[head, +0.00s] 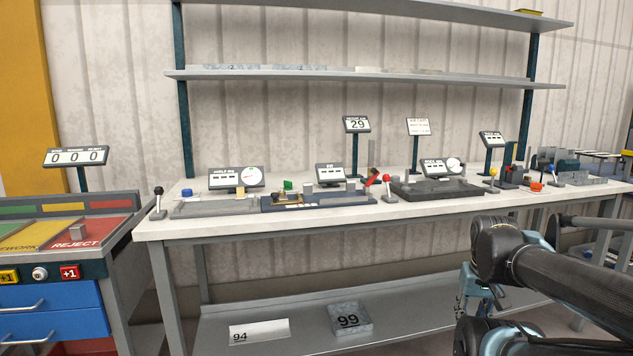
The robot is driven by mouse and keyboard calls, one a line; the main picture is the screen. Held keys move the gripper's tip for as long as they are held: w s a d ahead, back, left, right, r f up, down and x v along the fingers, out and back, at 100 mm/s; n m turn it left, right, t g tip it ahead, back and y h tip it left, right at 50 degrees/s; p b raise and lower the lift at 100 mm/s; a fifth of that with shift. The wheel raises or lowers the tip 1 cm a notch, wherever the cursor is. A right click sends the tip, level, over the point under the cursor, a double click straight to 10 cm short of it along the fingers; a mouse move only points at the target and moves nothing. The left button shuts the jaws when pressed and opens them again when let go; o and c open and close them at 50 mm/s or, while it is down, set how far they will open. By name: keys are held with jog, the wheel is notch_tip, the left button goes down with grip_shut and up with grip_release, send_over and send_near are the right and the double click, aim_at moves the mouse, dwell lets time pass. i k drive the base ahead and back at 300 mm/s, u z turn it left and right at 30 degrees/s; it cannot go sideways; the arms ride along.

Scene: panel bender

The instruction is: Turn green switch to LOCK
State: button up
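A small green part (288,185), likely the green switch, stands on the dark fixture (330,201) in the middle-left of the workbench. It is too small to read any LOCK marking or its turned position. My gripper (470,303) is partly visible at the lower right, in front of the bench and well apart from the green part. Its fingers are small and partly hidden by my arm, so I cannot tell whether they are open or shut.
The white workbench (220,225) carries several fixtures and displays. A black-knobbed lever (158,202) and a red-knobbed lever (388,186) stand upright near its front. A REJECT sorting cabinet (50,300) is at left. A lower shelf (300,335) holds boxes.

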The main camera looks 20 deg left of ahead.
aim_at(287, 185)
jog(key=z, duration=0.85)
jog(key=k, duration=1.1)
jog(key=u, duration=1.25)
jog(key=i, duration=0.9)
